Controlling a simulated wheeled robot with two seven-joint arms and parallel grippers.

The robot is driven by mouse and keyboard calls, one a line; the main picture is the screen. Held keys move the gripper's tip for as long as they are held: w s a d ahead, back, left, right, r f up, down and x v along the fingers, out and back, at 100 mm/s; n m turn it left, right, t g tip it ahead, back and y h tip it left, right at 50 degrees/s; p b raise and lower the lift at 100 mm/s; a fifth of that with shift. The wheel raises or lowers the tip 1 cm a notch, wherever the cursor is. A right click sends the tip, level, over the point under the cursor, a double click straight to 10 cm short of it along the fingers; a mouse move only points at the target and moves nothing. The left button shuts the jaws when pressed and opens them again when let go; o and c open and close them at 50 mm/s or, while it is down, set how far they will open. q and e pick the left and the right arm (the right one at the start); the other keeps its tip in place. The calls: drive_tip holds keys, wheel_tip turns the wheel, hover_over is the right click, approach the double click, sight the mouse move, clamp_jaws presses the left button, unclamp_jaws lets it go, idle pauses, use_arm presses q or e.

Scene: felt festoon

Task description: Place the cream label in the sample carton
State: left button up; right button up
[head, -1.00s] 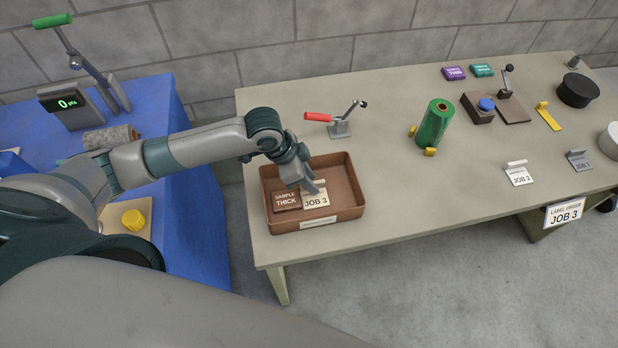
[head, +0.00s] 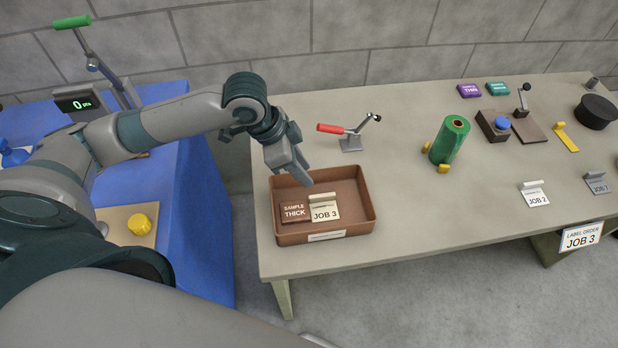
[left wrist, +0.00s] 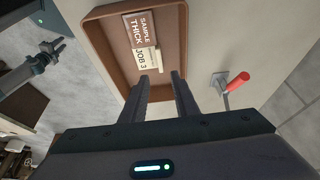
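The cream label marked JOB 3 (head: 324,208) lies inside the brown sample carton (head: 347,227), beside a brown block marked SAMPLE THICK (head: 294,212). The label also shows in the left wrist view (left wrist: 141,60), in the carton (left wrist: 98,37) next to the block. My left gripper (head: 302,178) is above the carton's back part, apart from the label. In the left wrist view its two fingers (left wrist: 160,82) stand apart with nothing between them.
A red-handled clamp (head: 351,142) stands behind the carton. A green roll (head: 449,140) stands to the right. A JOB 2 label (head: 535,195) and a grey label (head: 597,183) lie farther right. The table between carton and JOB 2 label is clear.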

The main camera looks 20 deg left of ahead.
use_arm(q)
drive_tip(key=shift+s+a+r, duration=0.15)
drive_tip(key=shift+r, duration=0.3)
